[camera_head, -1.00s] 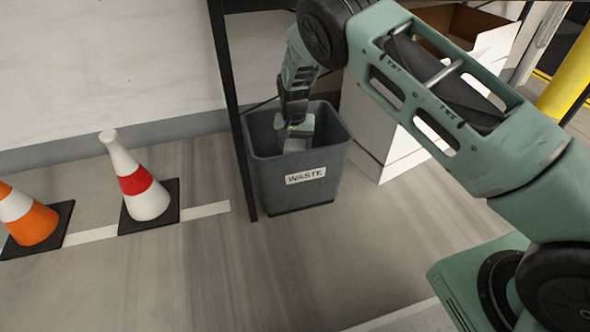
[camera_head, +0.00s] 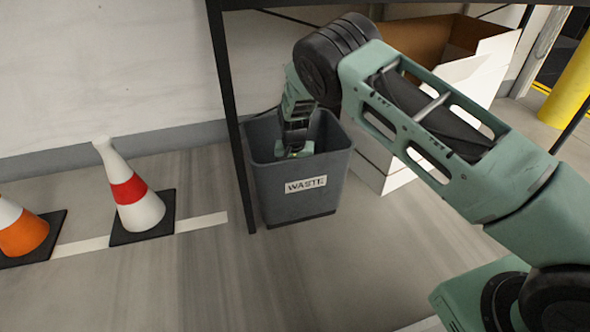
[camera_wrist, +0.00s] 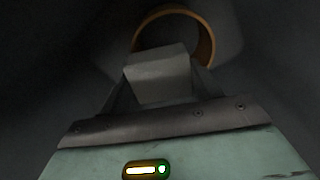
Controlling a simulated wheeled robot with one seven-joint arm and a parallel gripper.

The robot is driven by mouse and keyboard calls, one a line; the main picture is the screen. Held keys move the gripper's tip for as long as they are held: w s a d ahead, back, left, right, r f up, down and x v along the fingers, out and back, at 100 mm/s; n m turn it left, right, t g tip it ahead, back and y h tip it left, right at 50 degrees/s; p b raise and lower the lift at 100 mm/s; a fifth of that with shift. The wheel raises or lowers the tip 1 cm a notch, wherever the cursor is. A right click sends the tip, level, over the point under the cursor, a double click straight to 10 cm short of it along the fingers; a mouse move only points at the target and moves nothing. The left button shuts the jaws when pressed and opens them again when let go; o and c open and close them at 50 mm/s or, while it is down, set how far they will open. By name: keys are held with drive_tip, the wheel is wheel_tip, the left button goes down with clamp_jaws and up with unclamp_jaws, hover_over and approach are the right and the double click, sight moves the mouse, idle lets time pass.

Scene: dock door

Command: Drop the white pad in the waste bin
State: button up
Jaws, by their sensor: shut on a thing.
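The waste bin (camera_head: 266,190) is a dark grey open tub with a "WASTE" label, standing on the floor. My gripper (camera_head: 296,150) reaches down into it, below the rim, and its tips are hidden behind the front wall in the head view. In the wrist view, the white pad (camera_wrist: 158,75) looks grey in the shade and sits between the fingers, which are shut on it. The bin's dark inside surrounds it.
An orange-brown ring (camera_wrist: 207,42) lies beyond the pad, inside the bin. A dark post (camera_head: 231,130) stands close by the bin's left side. A white box (camera_head: 385,165) is on the right. Two cones (camera_head: 140,210) (camera_head: 22,232) stand at left.

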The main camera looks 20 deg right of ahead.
drive_tip(key=shift+f, duration=0.3)
drive_tip(key=o, duration=1.1)
drive_tip(key=shift+o, duration=0.2)
drive_tip(key=shift+r, duration=0.1)
wheel_tip(320, 180, up, 13)
drive_tip(key=p, duration=0.7)
drive_tip(key=shift+s+a, duration=0.25)
drive_tip(key=shift+s, duration=0.1)
